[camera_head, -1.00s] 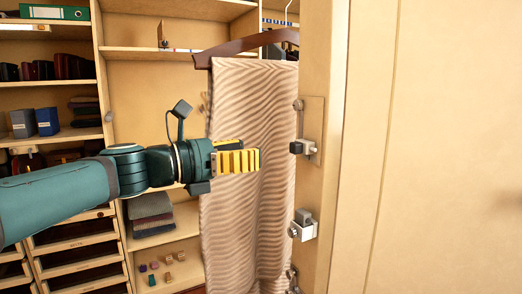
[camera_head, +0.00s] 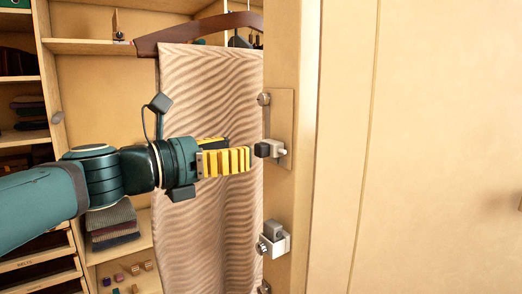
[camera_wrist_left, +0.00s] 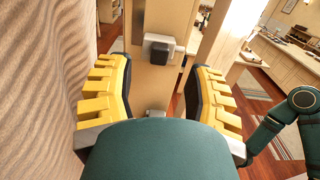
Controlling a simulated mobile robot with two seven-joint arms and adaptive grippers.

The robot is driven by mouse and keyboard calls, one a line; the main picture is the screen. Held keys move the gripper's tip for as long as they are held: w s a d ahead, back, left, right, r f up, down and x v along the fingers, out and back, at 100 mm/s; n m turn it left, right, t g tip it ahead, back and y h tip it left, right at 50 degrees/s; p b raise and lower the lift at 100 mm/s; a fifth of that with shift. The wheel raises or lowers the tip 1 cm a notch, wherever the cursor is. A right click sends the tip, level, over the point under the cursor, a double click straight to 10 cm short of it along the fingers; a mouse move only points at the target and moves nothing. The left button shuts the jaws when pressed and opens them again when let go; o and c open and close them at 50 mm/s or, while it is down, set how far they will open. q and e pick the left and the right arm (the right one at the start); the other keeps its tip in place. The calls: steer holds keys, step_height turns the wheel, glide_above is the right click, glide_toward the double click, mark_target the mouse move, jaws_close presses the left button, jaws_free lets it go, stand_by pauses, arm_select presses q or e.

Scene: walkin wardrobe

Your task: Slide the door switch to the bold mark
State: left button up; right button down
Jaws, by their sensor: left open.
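A small switch (camera_head: 270,149) with a dark knob and pale metal body sits on a tan plate (camera_head: 281,112) on the door post's edge. In the left wrist view the switch (camera_wrist_left: 162,48) lies ahead, between the two fingers and beyond their tips. My left gripper (camera_head: 250,159) has yellow ribbed fingers and points right at the switch, just short of it. It also shows in the left wrist view (camera_wrist_left: 163,70), open and empty. I cannot make out a bold mark. My right gripper is not in view.
A grey-and-white fitting (camera_head: 274,240) sits lower on the same post. A beige wavy cloth (camera_head: 205,80) hangs from a brown hanger (camera_head: 200,32) close behind my left gripper. Shelves with folded clothes (camera_head: 113,224) stand at left. A plain tan panel (camera_head: 430,150) fills the right.

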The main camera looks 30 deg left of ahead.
mark_target(257, 147)
arm_select(q)
steer(key=x, duration=0.6)
steer(key=shift+b, duration=0.3)
